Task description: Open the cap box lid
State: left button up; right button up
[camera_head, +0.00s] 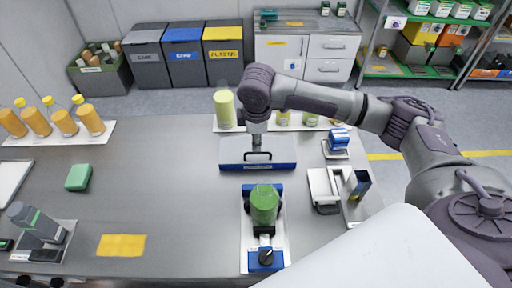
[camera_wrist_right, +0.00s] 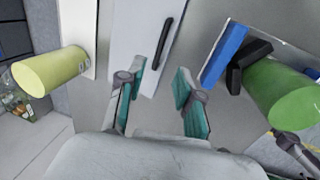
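The cap box (camera_head: 232,152) is a grey box with a blue front edge, near the back middle of the table. Its lid looks shut, with a black handle (camera_head: 258,154) at the front. In the right wrist view the pale lid (camera_wrist_right: 128,35) fills the upper middle, with the black handle (camera_wrist_right: 165,43) running across it. My right gripper (camera_head: 257,142) hangs over the box, pointing down. In the wrist view its two teal-padded fingers (camera_wrist_right: 160,75) are apart with nothing between them, short of the handle. My left gripper is out of view.
The piston filler with a green hopper (camera_head: 264,204) stands in front of the box. Pale yellow bottles (camera_head: 224,108) stand behind it. A white dispenser (camera_head: 322,188) and blue items (camera_head: 338,138) lie to the right. The table left of the box is mostly clear.

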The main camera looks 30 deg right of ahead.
aim_at(256, 153)
jog(key=f, duration=0.2)
jog(key=w+f, duration=0.1)
jog(key=f, duration=0.4)
jog(key=shift+w+d+p, duration=0.15)
jog(key=shift+d+p, duration=0.15)
jog(key=shift+p, duration=0.1)
grip_shut()
